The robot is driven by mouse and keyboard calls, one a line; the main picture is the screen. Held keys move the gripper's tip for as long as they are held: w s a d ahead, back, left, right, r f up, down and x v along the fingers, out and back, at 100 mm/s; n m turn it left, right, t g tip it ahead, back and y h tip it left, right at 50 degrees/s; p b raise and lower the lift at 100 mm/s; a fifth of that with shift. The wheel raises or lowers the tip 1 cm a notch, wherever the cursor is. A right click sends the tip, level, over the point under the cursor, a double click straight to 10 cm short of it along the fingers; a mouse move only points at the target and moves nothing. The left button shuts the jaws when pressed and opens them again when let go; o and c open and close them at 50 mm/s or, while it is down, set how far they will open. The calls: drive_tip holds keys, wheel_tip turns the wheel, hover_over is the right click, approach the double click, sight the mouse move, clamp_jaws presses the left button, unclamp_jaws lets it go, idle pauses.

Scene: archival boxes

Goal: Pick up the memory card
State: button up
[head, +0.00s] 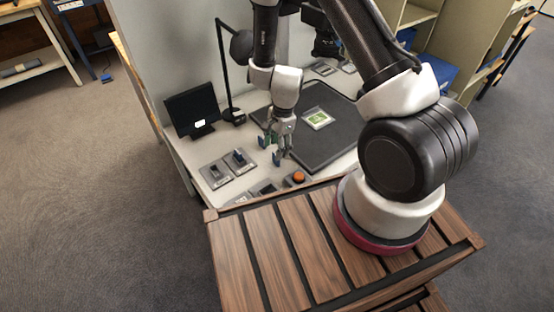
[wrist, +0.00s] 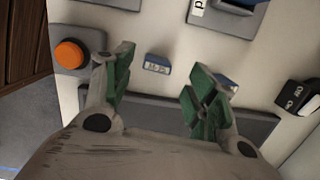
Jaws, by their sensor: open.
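In the wrist view a small blue card with a pale label (wrist: 157,66) lies on the light desk top, between and beyond my gripper's fingertips; it looks like the memory card. A second small blue piece (wrist: 228,82) shows partly behind the right finger, and I cannot tell what it is. My gripper (wrist: 160,85) is open, with green pads spread wide and nothing held between them. In the head view my gripper (head: 277,149) points down over the desk; the small card cannot be made out there.
An orange button (wrist: 70,54) on a grey box stands left of the fingers; it also shows in the head view (head: 298,177). Switch plates (head: 217,174), a black monitor (head: 192,109) and a dark mat (head: 325,145) with a green-and-white item (head: 317,119) surround the gripper.

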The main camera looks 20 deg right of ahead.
drive_tip(key=f, duration=0.5)
drive_tip(key=shift+s+a, duration=0.15)
drive_tip(key=shift+a, duration=0.05)
drive_tip(key=c, duration=1)
